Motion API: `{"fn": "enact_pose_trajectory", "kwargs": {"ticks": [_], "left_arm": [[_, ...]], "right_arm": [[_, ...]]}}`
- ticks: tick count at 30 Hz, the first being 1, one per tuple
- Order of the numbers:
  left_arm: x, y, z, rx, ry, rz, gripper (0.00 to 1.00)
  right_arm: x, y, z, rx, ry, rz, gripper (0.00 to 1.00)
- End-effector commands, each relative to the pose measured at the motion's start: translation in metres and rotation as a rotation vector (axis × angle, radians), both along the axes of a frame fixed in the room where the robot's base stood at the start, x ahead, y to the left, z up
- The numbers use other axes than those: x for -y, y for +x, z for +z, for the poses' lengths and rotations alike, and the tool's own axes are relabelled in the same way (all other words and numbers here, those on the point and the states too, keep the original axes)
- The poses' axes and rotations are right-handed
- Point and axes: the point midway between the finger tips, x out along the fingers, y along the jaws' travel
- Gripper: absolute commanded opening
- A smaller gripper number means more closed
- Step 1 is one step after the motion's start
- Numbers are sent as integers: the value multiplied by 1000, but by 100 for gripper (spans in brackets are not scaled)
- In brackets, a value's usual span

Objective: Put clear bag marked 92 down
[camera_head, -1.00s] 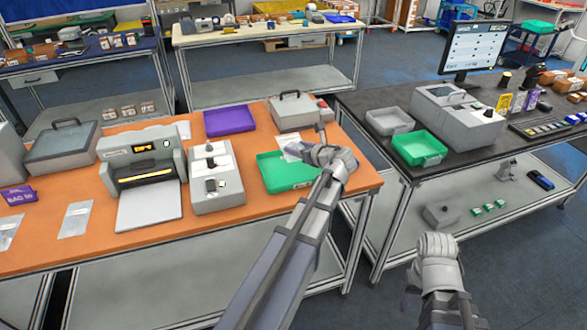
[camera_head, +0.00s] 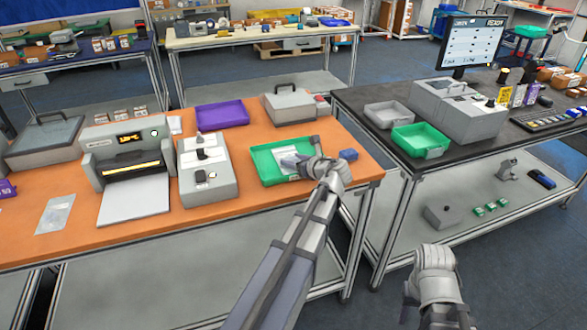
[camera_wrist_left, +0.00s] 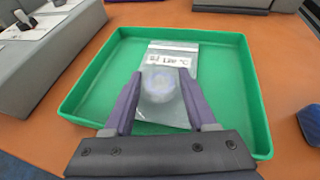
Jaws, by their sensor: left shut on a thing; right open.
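My left gripper (camera_head: 312,168) is over the green tray (camera_head: 264,172) on the orange table. Its fingers are shut on a clear bag (camera_head: 287,162). In the left wrist view the bag (camera_wrist_left: 163,92) lies between the two purple fingers (camera_wrist_left: 161,88), inside the outline of the green tray (camera_wrist_left: 90,82). The bag has a white label strip at its far end; I cannot read the number surely. I cannot tell whether the bag touches the tray floor. My right gripper (camera_head: 432,272) is open and empty at the lower right, in front of the black table.
A purple tray (camera_head: 222,114) is behind the green tray and a grey device (camera_head: 207,175) stands left of it. A small blue object (camera_head: 348,155) lies right of it. Another clear bag (camera_head: 55,214) lies far left. A second green tray (camera_head: 420,141) is on the black table.

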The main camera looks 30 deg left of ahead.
Motion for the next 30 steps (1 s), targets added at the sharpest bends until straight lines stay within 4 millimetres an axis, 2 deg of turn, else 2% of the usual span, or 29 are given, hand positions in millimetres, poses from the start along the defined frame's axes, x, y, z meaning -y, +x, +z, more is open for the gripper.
{"fn": "enact_pose_trajectory", "kwargs": {"ticks": [1, 13, 14, 22, 30], "left_arm": [[0, 0, -8, 0, 0, 0, 0], [0, 0, -10, 0, 0, 0, 0], [0, 0, -10, 0, 0, 0, 58], [0, 0, -9, 0, 0, 0, 87], [0, 0, -7, 0, 0, 0, 87]], "right_arm": [[0, 0, -8, 0, 0, 0, 50], [0, 0, -10, 0, 0, 0, 50], [0, 0, -10, 0, 0, 0, 50], [0, 0, -9, 0, 0, 0, 50], [0, 0, -7, 0, 0, 0, 50]]}}
